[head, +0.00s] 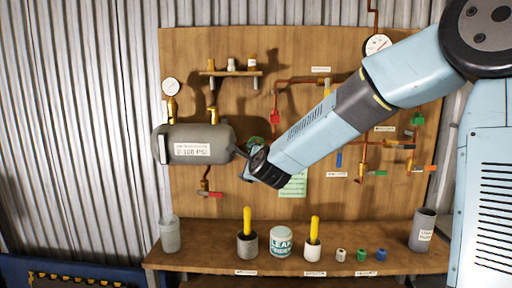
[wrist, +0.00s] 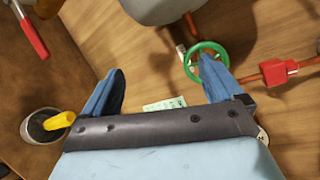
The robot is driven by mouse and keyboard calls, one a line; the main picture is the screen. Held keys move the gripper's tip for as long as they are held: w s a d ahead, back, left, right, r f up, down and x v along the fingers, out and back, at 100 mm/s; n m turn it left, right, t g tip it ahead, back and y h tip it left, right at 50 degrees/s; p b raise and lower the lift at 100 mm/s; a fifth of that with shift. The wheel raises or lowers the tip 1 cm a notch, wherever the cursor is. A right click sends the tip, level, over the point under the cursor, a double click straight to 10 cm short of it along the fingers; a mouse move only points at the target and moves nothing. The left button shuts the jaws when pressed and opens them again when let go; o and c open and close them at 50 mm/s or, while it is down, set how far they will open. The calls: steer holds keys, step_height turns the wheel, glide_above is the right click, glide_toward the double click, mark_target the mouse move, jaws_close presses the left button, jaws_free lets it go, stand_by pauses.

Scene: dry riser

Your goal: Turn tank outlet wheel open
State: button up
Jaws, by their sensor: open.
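The tank outlet wheel is a green handwheel (wrist: 191,68) on the pipe by the grey tank (wrist: 150,10). In the head view the wheel (head: 256,141) shows only in part behind my arm, right of the tank (head: 178,131). My gripper (wrist: 160,66) is open, with nothing seen between its two blue fingers. I cannot tell whether the right finger touches the wheel. In the head view my gripper (head: 242,165) is partly hidden by my wrist.
A red-handled lever (wrist: 33,38) sits below the tank. A red valve body (wrist: 273,71) is on the copper pipe at right. The shelf (head: 215,262) holds cups with yellow-handled tools, a leak tub (head: 281,243) and small coloured pieces. A green sheet (head: 294,187) hangs on the board.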

steer(key=s+d+r+m+t+h, duration=0.25)
steer(key=s+m+h, duration=0.25)
steer(key=m, duration=0.4)
steer(key=shift+t, duration=0.45)
steer(key=w, duration=1.4)
steer(key=shift+a+r, duration=0.1)
steer(key=shift+r, duration=0.15)
steer(key=c, duration=1)
